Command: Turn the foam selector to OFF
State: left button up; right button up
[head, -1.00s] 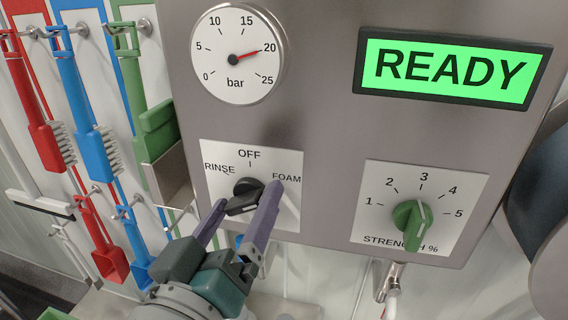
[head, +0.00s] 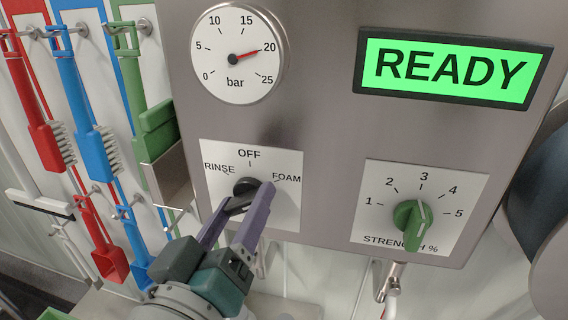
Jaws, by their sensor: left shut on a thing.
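The foam selector (head: 244,187) is a black knob on a white plate (head: 287,210) marked RINSE, OFF and FOAM on the grey panel. My left gripper (head: 249,200) comes up from below and is shut on the knob, one purple finger on each side. The right finger covers part of the knob, and its tip lies just below the FOAM label. Which label the knob points to is hard to tell behind the fingers. The OFF mark is at the top of the plate. My right gripper is not in view.
A green strength knob (head: 409,222) sits on another plate to the right. Above are a pressure gauge (head: 238,54) near 20 bar and a green READY display (head: 450,68). Red, blue and green brushes hang at the left, beside a metal holder (head: 165,178).

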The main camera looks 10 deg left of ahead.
pick_arm(q)
jog(key=n+b, duration=0.1)
jog(key=n, duration=0.5)
jog(key=n+b, duration=0.1)
jog(key=n, duration=0.4)
dwell(0.3)
jog(key=shift+n, duration=0.3)
jog(key=o, duration=1.4)
jog(key=shift+c, duration=0.2)
